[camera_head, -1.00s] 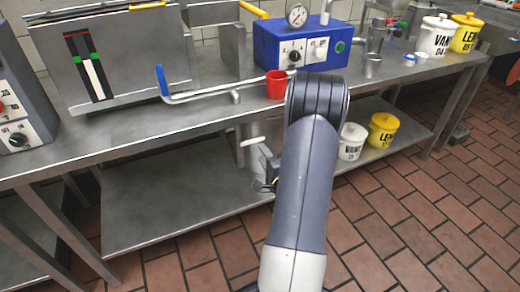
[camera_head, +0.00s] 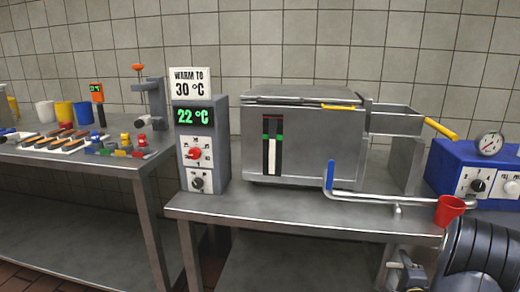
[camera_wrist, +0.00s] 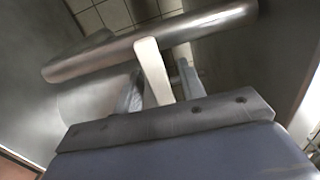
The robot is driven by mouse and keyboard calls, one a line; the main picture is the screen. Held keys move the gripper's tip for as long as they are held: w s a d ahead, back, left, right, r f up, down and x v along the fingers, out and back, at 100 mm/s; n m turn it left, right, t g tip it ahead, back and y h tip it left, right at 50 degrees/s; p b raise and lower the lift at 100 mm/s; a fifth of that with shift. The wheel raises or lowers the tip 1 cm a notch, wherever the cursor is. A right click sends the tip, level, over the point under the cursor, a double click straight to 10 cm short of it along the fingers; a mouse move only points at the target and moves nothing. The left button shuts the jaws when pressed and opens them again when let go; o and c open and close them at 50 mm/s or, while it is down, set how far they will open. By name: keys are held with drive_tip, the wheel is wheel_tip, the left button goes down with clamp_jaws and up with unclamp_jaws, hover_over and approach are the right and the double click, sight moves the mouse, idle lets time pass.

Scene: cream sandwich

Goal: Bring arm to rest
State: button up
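My gripper (camera_wrist: 163,84) shows in the wrist view with its two grey fingers apart. A white bar-like lever (camera_wrist: 151,66) stands between the fingers, joined to or lying against a metal pipe (camera_wrist: 150,43). The fingers do not look closed on the lever, though whether one touches it is unclear. In the head view, my arm (camera_head: 485,255) is folded low at the bottom right. Part of my gripper (camera_head: 410,274) shows just below the table's front edge, its fingertips too small to make out.
The steel table (camera_head: 300,208) carries a metal vat (camera_head: 310,140), a bent pipe with a blue handle (camera_head: 330,174), a red cup (camera_head: 449,211), a blue control box (camera_head: 465,160) and a grey control unit (camera_head: 200,150) reading 22 °C. A second table (camera_head: 60,154) with small items stands left.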

drive_tip(key=shift+w+d+r+n, duration=0.15)
drive_tip(key=shift+w+n, duration=0.15)
drive_tip(key=shift+w, duration=0.35)
drive_tip(key=p+v, duration=0.2)
drive_tip(key=v, duration=0.9)
drive_tip(key=w+d+n+b, duration=0.2)
drive_tip(key=w+d, duration=0.1)
drive_tip(key=w, duration=0.7)
drive_tip(key=shift+w+r+b, duration=0.3)
drive_tip(key=shift+r+b, duration=0.05)
drive_tip(key=shift+r, duration=0.05)
